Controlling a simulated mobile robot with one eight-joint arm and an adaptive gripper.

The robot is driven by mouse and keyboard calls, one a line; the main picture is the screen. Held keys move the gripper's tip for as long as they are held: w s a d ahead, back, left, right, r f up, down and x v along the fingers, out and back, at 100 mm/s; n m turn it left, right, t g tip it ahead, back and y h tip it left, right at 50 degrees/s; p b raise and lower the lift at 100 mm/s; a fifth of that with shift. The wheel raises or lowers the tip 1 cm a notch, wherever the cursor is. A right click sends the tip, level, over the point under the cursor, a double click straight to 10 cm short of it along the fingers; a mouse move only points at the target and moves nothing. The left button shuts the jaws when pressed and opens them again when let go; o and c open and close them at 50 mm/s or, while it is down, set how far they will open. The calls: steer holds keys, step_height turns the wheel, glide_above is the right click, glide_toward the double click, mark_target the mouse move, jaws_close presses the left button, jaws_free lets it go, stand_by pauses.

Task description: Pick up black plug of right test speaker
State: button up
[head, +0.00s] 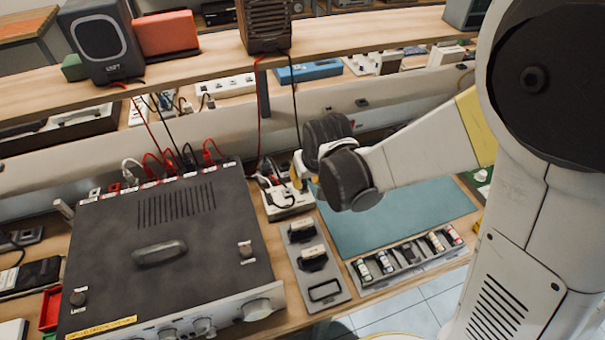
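The right test speaker (268,25) is a brown box on the upper shelf. A red cable (260,110) and a black cable (295,100) hang from it. The black cable runs down behind my dark wrist joint, and I cannot make out its black plug. My gripper (298,180) is small in view at the end of my arm, just left of the wrist. It is over or beside a white socket block (287,204) with dark and red plugs. The wrist partly hides the gripper, so its opening and any grasp cannot be told.
A large dark amplifier (165,250) with red, black and white plugs at its back stands on the left. A grey holder (315,262) and a battery tray (408,260) are in front, with a bare teal mat (400,215) behind. The shelf (370,25) overhangs the bench.

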mark_target(304, 182)
steer(key=b+x, duration=0.1)
steer(key=x, duration=0.1)
steer(key=b+x, duration=0.1)
steer(key=x, duration=0.2)
steer(key=shift+w+a+b, duration=0.15)
steer(key=shift+w+b, duration=0.15)
steer(key=shift+r, duration=0.15)
jaws_close()
